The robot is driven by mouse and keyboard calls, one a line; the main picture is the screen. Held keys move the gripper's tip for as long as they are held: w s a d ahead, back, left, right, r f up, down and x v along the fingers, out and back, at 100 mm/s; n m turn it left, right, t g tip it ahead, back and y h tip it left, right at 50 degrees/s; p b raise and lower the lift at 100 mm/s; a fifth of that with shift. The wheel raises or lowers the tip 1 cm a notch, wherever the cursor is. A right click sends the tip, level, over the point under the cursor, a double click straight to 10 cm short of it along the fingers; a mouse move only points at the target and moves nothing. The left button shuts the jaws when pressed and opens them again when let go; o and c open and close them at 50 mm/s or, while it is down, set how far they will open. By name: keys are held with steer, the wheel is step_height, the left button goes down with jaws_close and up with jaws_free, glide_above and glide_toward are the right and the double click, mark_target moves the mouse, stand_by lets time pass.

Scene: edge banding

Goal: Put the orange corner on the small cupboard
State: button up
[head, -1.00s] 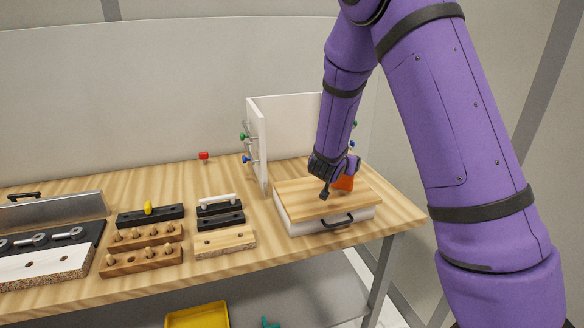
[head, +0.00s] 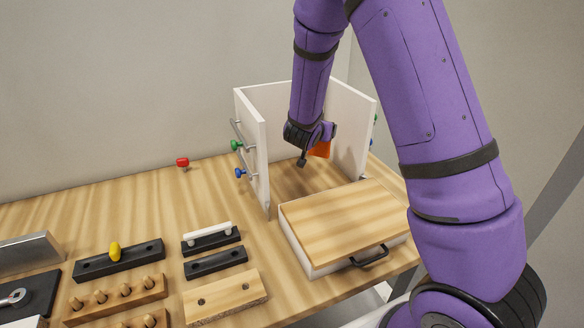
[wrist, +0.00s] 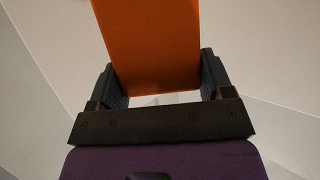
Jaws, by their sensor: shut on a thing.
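The small cupboard (head: 255,160) has upright white panels at left, back and right, and is open at the top and front. The orange corner is above the tabletop between these panels, apart from them as far as I can tell. Its far end is hidden.
A wood-topped drawer box (head: 340,215) with a black handle stands in front of the cupboard. Green and blue knobs (head: 238,145) stick out of the left panel. A red piece (head: 183,162) and several black and wooden holders (head: 225,295) lie to the left.

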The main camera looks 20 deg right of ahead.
mark_target(316, 156)
steer(key=shift+w+f, duration=0.15)
steer(key=shift+w, duration=0.15)
steer(key=f, duration=0.5)
steer(key=shift+w+f, duration=0.2)
steer(key=shift+s+f, duration=0.1)
steer(key=shift+f, duration=2.05)
steer(key=o, duration=0.9)
steer(key=shift+f, duration=0.1)
